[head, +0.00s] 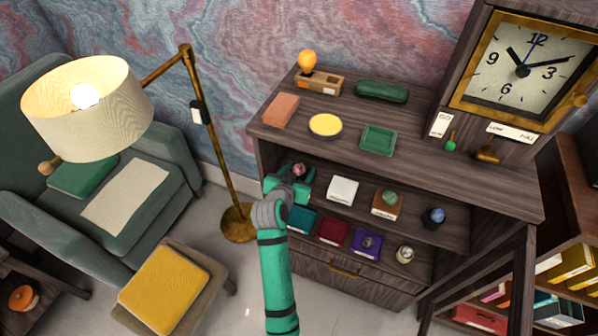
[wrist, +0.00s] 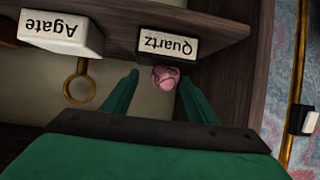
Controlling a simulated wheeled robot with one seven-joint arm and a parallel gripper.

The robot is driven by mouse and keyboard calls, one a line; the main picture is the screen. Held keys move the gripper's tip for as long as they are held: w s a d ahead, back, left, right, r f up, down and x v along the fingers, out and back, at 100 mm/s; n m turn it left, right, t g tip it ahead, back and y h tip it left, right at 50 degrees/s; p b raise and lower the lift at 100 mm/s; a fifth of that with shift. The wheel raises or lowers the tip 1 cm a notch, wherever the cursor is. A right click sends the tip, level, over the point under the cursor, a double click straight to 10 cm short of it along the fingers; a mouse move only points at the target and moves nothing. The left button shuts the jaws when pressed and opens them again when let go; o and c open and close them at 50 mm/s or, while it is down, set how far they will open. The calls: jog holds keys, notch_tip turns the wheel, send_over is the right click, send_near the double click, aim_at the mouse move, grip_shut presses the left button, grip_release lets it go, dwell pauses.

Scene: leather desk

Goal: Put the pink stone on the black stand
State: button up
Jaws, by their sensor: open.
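The pink stone (wrist: 165,78) lies between the fingertips of my gripper (wrist: 159,80) in the wrist view. It also shows in the head view (head: 299,170), at the left end of the upper open shelf. My gripper (head: 288,181) is open, with a finger on either side of the stone and visible gaps beside it. The black stand (wrist: 168,43) carries a white label reading "Quartz", upside down in the wrist view. The stone appears to rest against the stand's top edge. In the head view my gripper hides the stand.
On the same shelf are an empty white stand (head: 342,190), a brown stand (head: 387,206) with a green stone, and a blue ball (head: 434,216). A lower shelf holds teal, maroon (head: 334,233) and purple (head: 367,245) blocks. The cabinet top overhangs my gripper.

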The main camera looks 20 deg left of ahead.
jog(key=v, duration=1.2)
jog(key=s+d+f+n+y, duration=0.1)
jog(key=s+d+f, duration=0.45)
jog(key=s, duration=0.25)
jog(key=s+d+f, duration=0.5)
jog(key=s+d, duration=0.1)
jog(key=s, duration=0.1)
jog(key=s+d+r+t, duration=0.1)
jog(key=s+d, duration=0.3)
jog(key=s, duration=0.5)
jog(key=s+d+r+m+t+h, duration=0.1)
jog(key=s+d+r, duration=0.3)
jog(key=s, duration=0.5)
jog(key=shift+s+d+r+t, duration=0.3)
jog(key=shift+s+d, duration=0.05)
jog(key=shift+d, duration=0.15)
